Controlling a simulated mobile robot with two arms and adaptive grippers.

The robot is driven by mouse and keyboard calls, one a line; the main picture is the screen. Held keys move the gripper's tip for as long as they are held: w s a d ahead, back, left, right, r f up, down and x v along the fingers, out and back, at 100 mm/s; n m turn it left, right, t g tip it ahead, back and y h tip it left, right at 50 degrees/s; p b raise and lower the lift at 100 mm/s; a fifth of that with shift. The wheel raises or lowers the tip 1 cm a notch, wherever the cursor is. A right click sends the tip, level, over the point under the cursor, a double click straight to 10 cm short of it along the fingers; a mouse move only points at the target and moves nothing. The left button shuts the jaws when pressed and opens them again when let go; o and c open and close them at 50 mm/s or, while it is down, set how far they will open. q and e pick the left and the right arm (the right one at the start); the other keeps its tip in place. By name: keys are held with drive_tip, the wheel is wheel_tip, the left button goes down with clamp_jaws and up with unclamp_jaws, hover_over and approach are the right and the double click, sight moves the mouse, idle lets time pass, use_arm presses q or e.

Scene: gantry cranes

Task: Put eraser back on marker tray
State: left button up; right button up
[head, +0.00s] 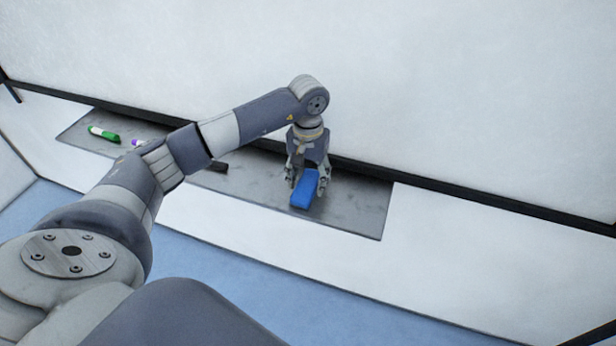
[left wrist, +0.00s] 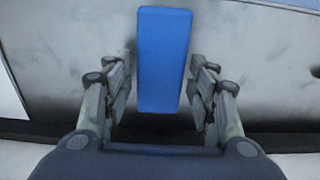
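The blue eraser (head: 304,189) lies on or just above the right part of the grey marker tray (head: 355,208) in the head view. It also shows in the left wrist view (left wrist: 163,60), between the fingers. My left gripper (head: 307,176) is over the tray with its fingers on either side of the eraser. In the left wrist view the left gripper (left wrist: 163,88) is open, with a gap between each finger and the eraser. My right gripper is in neither view.
A green marker (head: 104,134) and a purple-tipped marker (head: 137,142) lie on the tray's left part. A dark bar-like item (head: 219,166) lies near my left forearm. A large white board (head: 450,90) with a black lower frame rises behind the tray.

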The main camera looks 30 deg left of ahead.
sight(308, 182)
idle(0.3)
use_arm(q)
wheel_tip(308, 182, up, 12)
drive_tip(key=b, duration=0.4)
idle(0.6)
